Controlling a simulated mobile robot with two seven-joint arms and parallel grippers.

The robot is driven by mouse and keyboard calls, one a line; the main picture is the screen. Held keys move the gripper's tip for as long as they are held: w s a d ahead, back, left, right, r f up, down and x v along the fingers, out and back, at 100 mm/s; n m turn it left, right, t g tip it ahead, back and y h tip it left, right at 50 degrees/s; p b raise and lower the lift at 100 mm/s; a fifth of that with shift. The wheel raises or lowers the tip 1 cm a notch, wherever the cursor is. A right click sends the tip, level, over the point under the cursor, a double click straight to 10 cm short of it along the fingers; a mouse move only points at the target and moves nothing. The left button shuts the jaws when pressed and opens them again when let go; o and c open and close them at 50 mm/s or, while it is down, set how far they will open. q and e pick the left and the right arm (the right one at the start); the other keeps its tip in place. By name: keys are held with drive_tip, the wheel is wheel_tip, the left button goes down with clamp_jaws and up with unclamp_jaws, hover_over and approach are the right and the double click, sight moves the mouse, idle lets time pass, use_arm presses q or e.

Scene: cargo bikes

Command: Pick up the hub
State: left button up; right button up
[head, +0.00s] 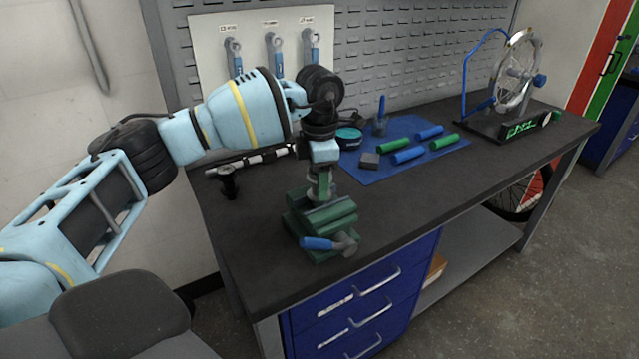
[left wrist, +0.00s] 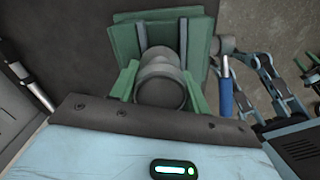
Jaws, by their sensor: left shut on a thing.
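The hub (left wrist: 160,82) is a grey stepped cylinder between the two green fingers of my left gripper (left wrist: 160,90) in the left wrist view. In the head view my left gripper (head: 321,182) points down over the green vise (head: 322,217), with a little of the grey hub (head: 328,189) showing. The fingers are shut on the hub. The vise (left wrist: 124,38) lies directly beyond the hub in the left wrist view. I cannot tell whether the hub still touches the vise jaws. My right gripper is not in view.
The vise's blue handle (head: 318,243) sticks out at the bench's (head: 258,262) front edge. A blue mat (head: 375,172) holds several blue and green grips, with a teal tin (head: 348,136) beside it. A wheel stand (head: 508,128) is at the far right. The bench right of the vise is clear.

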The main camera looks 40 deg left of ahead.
use_arm(q)
drive_tip(key=shift+r, duration=0.15)
drive_tip(key=shift+r, duration=0.5)
wheel_tip(320, 180, up, 2)
drive_tip(key=shift+r, duration=0.25)
drive_tip(key=s+d+r, duration=0.1)
drive_tip(key=s+d, duration=1)
drive_tip(key=shift+d+r+b, duration=0.15)
drive_tip(key=shift+d+b, duration=0.05)
drive_tip(key=shift+b, duration=0.2)
drive_tip(key=shift+s, duration=0.15)
